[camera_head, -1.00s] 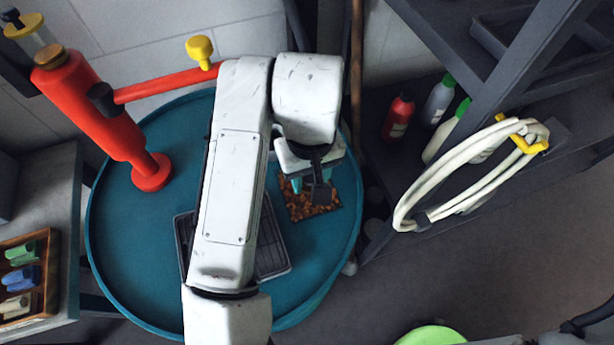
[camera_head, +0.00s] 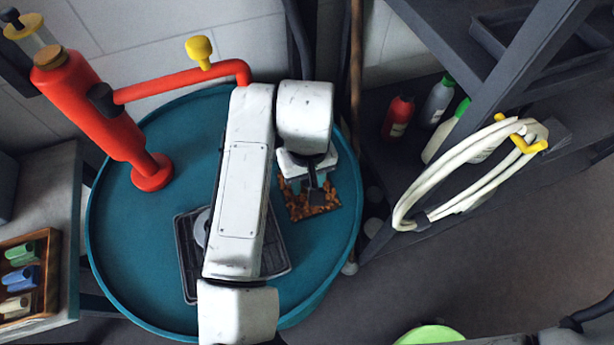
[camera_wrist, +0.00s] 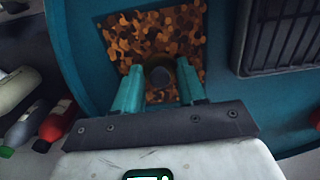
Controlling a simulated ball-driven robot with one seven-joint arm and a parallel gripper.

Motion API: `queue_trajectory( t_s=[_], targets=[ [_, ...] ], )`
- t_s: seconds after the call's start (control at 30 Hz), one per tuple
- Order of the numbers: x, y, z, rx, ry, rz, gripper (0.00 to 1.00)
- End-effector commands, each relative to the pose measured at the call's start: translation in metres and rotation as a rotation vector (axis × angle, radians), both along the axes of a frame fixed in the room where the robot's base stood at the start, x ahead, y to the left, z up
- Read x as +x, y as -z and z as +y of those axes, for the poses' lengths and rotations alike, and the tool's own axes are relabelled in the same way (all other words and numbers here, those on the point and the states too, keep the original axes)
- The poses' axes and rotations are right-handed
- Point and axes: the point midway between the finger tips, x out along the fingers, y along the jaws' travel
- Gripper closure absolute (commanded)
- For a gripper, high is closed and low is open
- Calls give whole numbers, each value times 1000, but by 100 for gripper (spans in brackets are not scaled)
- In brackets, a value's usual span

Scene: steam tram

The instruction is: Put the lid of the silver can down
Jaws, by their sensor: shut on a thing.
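My gripper (camera_head: 316,188) is over the brown speckled cork mat (camera_head: 296,212) on the round teal table. In the wrist view its two teal fingers (camera_wrist: 159,80) are shut on a small dark round piece (camera_wrist: 160,74), which I take to be the lid of the silver can. The piece is above or on the mat; I cannot tell if it touches. The mat also shows in the wrist view (camera_wrist: 150,38). A grey round thing (camera_head: 201,228), perhaps the silver can, shows on the black ribbed tray (camera_head: 188,262), partly hidden behind my arm.
The teal table (camera_head: 125,245) has free room at its left. A red pillar (camera_head: 150,172) with a red pipe (camera_head: 170,85) stands at its back left. A dark shelf with bottles (camera_head: 398,118) and a looped white hose (camera_head: 410,205) is at the right.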

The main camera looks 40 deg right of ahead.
Motion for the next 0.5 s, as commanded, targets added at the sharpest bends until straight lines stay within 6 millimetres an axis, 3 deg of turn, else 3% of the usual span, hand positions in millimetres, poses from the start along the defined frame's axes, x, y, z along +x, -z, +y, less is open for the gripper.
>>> queue_trajectory(
  t_s=[0.3,0.5],
  targets=[
    [0,0,0,0,0,0,34],
    [0,0,0,0,0,0,34]
  ],
)
